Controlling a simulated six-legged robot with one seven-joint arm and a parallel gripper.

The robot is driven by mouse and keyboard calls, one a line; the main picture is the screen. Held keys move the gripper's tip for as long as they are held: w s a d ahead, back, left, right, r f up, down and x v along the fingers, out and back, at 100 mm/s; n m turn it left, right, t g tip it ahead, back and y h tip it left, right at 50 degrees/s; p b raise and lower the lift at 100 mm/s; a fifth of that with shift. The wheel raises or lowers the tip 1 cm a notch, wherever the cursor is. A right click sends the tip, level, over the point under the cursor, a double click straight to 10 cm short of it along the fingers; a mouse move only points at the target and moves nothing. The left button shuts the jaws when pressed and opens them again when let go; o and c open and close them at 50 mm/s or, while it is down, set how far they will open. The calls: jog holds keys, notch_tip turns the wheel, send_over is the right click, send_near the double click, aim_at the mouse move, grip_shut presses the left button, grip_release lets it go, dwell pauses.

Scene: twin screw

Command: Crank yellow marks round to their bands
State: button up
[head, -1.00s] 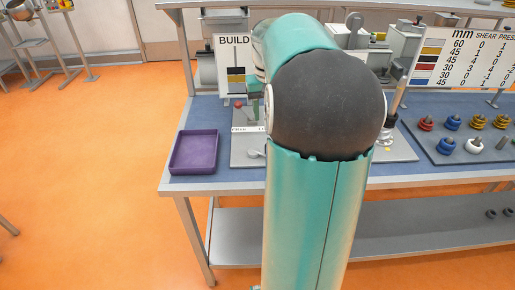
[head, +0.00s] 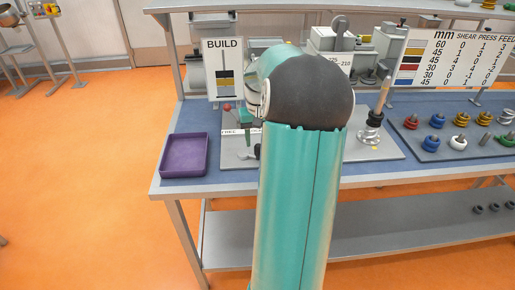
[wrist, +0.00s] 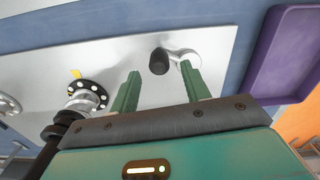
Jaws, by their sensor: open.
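My gripper (wrist: 159,88) is open in the wrist view, its two green fingers apart and empty. A crank with a dark knob (wrist: 159,62) and a pale metal arm (wrist: 182,54) lies just beyond the fingertips, roughly between them. A dark dial with white dots (wrist: 88,95) and a yellow mark (wrist: 76,73) beside it stand to the left on the grey plate (wrist: 120,52). In the head view my arm hides much of the plate; a metal screw (head: 370,130) shows to its right. Whether the fingers touch the crank I cannot tell.
A purple tray (head: 184,156) sits at the bench's left end. A BUILD card (head: 224,68) and a number board (head: 455,58) stand at the back. A pegboard with coloured rings (head: 459,143) lies to the right.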

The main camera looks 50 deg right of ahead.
aim_at(258, 148)
jog(key=shift+f, duration=2.2)
jog(key=c, duration=1)
jog(key=shift+a, duration=0.1)
